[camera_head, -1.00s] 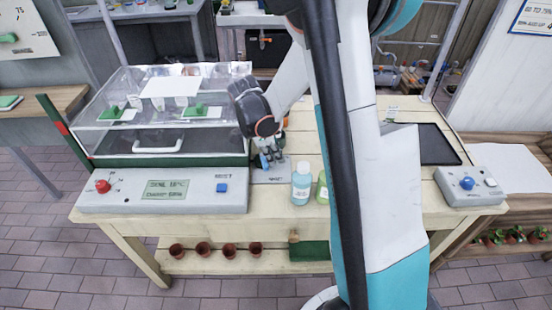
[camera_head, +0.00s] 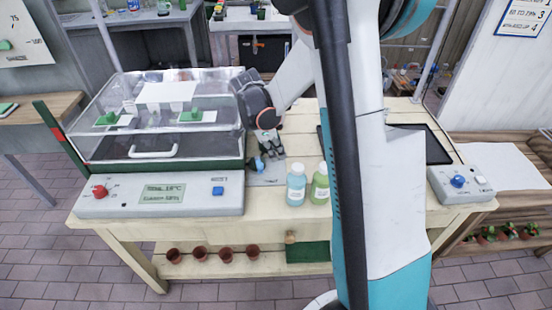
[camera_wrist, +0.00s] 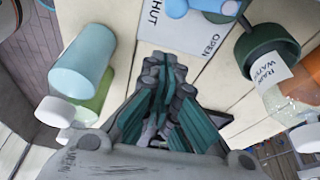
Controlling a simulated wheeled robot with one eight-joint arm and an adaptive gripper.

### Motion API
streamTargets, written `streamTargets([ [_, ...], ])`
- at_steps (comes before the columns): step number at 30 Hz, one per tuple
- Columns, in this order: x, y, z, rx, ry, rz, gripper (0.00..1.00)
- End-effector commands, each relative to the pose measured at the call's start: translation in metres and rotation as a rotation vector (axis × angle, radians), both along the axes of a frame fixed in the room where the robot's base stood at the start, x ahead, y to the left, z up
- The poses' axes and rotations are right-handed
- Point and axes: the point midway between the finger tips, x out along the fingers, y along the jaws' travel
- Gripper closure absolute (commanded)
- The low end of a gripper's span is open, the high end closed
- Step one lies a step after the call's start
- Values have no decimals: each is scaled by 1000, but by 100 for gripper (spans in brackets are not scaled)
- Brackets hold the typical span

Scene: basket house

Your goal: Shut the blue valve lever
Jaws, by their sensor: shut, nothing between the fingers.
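The blue valve lever (camera_head: 258,164) is small in the head view, just left of my fingers on a grey plate (camera_head: 268,180) right of the clear-lidded case. In the wrist view the blue part (camera_wrist: 214,5) is cut off by the top edge. Below it the plate (camera_wrist: 188,38) reads "HUT" at left and "OPEN" at right. My gripper (camera_head: 272,151) points down beside the lever. In the wrist view the gripper (camera_wrist: 166,72) has its fingers together and empty, apart from the blue part. The lever's full angle is hidden.
A blue bottle (camera_head: 296,186) and a green bottle (camera_head: 320,184) stand close in front. The clear-lidded case (camera_head: 160,110) is left, a black tray (camera_head: 424,145) right.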

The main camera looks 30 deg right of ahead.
Motion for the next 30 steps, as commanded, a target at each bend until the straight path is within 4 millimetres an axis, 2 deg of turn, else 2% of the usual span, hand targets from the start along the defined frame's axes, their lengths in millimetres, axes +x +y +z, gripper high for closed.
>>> streamTargets([
  [1,2,2,15,0,0,0,100],
  [3,5,5,27,0,0,-1,100],
  [9,11,11,50,0,0,-1,100],
  [15,13,12,57,0,1,-1,100],
  [30,12,13,57,0,0,1,100],
])
